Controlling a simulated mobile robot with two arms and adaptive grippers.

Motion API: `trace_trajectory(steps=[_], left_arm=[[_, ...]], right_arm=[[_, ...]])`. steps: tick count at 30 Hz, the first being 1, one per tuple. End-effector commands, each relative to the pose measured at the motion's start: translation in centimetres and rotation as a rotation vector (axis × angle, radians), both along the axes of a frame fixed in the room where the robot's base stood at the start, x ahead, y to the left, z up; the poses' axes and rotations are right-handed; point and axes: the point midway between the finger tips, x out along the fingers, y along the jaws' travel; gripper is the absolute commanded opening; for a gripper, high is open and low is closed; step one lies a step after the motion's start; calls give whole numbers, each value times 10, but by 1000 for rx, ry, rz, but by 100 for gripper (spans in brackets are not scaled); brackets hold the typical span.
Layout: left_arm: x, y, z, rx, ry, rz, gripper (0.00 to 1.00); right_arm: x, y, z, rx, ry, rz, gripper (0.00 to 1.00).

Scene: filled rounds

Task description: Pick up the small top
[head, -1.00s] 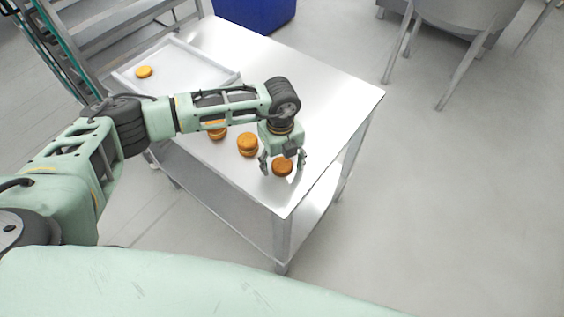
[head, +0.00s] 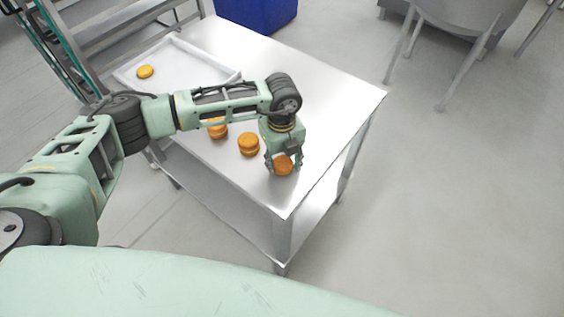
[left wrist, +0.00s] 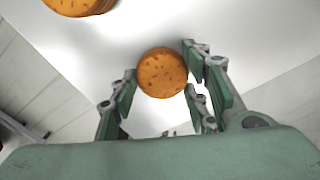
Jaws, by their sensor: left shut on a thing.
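A small round orange-brown top (head: 284,168) is at the near corner of the steel table. My left gripper (head: 283,163) points down over it and is shut on it, a finger on either side. In the left wrist view the top (left wrist: 162,74) sits between the fingers of my left gripper (left wrist: 163,80), its speckled upper face showing. I cannot tell whether it still touches the table. My right gripper is not in view.
Stacked rounds (head: 248,146) stand just left of my gripper, and more (head: 217,131) lie partly behind my arm. A white tray (head: 205,62) at the back left holds one round (head: 145,72). The table's right side (head: 335,100) is clear.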

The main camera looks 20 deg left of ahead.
Motion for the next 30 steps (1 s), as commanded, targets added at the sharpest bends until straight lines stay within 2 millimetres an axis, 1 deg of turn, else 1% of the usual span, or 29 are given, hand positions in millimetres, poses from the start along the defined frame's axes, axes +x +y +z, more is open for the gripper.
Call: trace_trajectory(steps=[2,5,6,8,15,18,21,24,30], left_arm=[[1,0,7,-2,-3,-2,32],[2,0,25,-2,-6,-3,32],[-2,-1,32,-1,-4,-5,32],[-16,-6,39,-1,-1,-8,32],[-67,-23,71,-2,-3,-8,32],[-85,-29,82,-1,-2,-6,32],[-97,-33,92,-1,-2,-5,32],[-106,-36,97,1,-1,-3,32],[-111,-37,102,1,-1,-4,32]], right_arm=[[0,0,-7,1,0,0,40],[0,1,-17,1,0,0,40],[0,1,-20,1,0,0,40],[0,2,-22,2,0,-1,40],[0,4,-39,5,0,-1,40],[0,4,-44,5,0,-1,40],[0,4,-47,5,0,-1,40],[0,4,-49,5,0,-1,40],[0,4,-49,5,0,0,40]])
